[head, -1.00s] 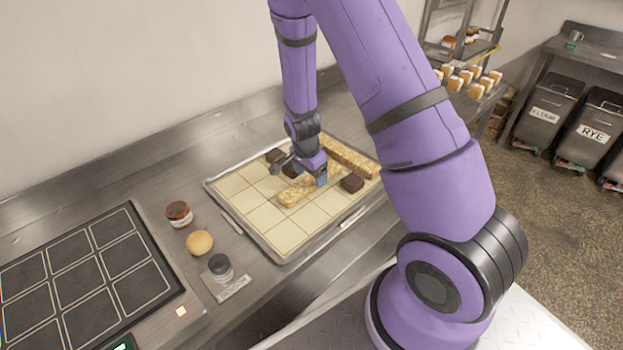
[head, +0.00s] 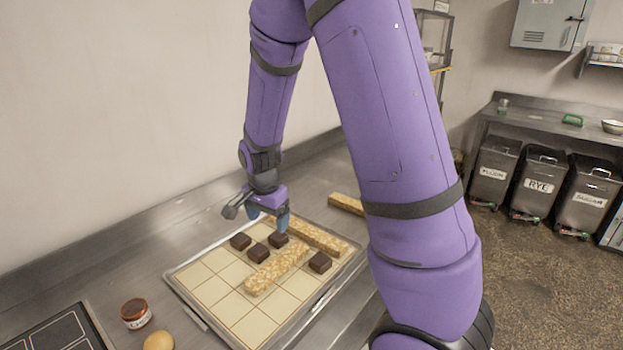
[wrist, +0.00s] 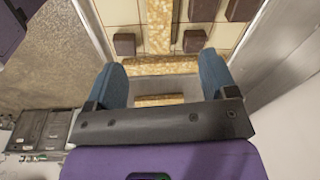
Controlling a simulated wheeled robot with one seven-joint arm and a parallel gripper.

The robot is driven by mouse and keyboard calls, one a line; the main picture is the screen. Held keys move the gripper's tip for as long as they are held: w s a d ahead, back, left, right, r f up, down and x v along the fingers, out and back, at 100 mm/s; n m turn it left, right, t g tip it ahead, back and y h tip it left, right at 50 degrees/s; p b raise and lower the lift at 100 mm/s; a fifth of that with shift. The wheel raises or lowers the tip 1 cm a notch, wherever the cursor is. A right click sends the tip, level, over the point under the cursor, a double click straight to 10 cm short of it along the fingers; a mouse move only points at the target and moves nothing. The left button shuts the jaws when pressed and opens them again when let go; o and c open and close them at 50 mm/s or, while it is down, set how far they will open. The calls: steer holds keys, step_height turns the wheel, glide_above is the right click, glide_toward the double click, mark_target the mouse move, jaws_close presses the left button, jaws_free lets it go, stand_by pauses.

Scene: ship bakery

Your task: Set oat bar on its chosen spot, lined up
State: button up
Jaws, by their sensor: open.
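One oat bar (head: 272,274) lies flat along the grid of the tray (head: 236,338), pale with brown squares beside it. It also shows in the wrist view (wrist: 158,28), running straight away from the gripper. A second oat bar (head: 318,240) lies along the tray's far side, at right angles to the first; I cannot tell whether they touch. A third oat bar (head: 347,203) lies on the counter past the tray. My gripper (head: 268,217) is open and empty, raised above the tray's far part. Its blue fingers (wrist: 163,72) are spread apart.
Several dark brown squares (head: 320,262) sit on the tray around the first bar. A red-brown jar (head: 136,313) and a round bun (head: 158,342) stand left of the tray, near a dark gridded panel (head: 52,336). The tray's near left cells are bare.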

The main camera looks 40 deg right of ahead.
steer(key=s+a+r+n+t+y, duration=0.1)
steer(key=s+r+n, duration=0.35)
steer(key=r, duration=0.35)
steer(key=s+a+r+n+t, duration=0.1)
steer(key=s+a+r+n, duration=0.15)
steer(key=s+r, duration=0.5)
steer(key=s+r+n+t, duration=0.2)
steer(key=s+r+n, duration=0.4)
steer(key=s, duration=0.6)
steer(key=shift+a+r+n, duration=0.25)
steer(key=shift+r+n, duration=0.15)
steer(key=shift+r, duration=0.9)
